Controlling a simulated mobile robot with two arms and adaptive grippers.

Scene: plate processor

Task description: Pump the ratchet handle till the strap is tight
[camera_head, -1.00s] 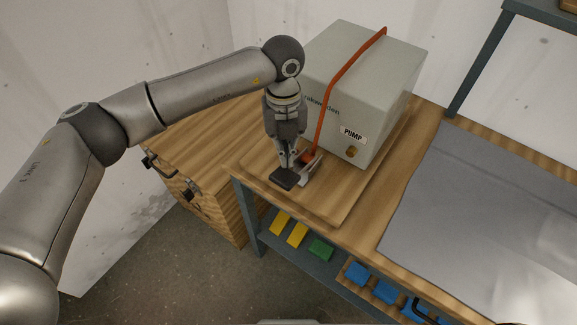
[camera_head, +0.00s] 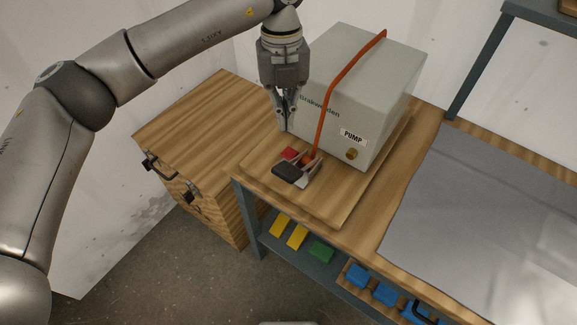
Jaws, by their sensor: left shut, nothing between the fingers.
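The ratchet (camera_head: 307,172) lies on the wooden board at the foot of the grey pump box (camera_head: 365,90). Its black-ended handle (camera_head: 287,173) points toward the front left and sits low, with a small red part (camera_head: 289,154) beside it. The orange strap (camera_head: 334,88) runs from the ratchet up the box front and over its top. It looks straight along the front; I cannot tell how tight it is. My left gripper (camera_head: 287,128) points down, shut and empty, above and behind the ratchet handle, apart from it. My right gripper is not in view.
The wooden board (camera_head: 340,213) rests on the workbench. A grey mat (camera_head: 480,220) covers the bench to the right. A wooden crate with latches (camera_head: 200,135) stands to the left. Yellow, green and blue blocks (camera_head: 320,250) are on the shelf below.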

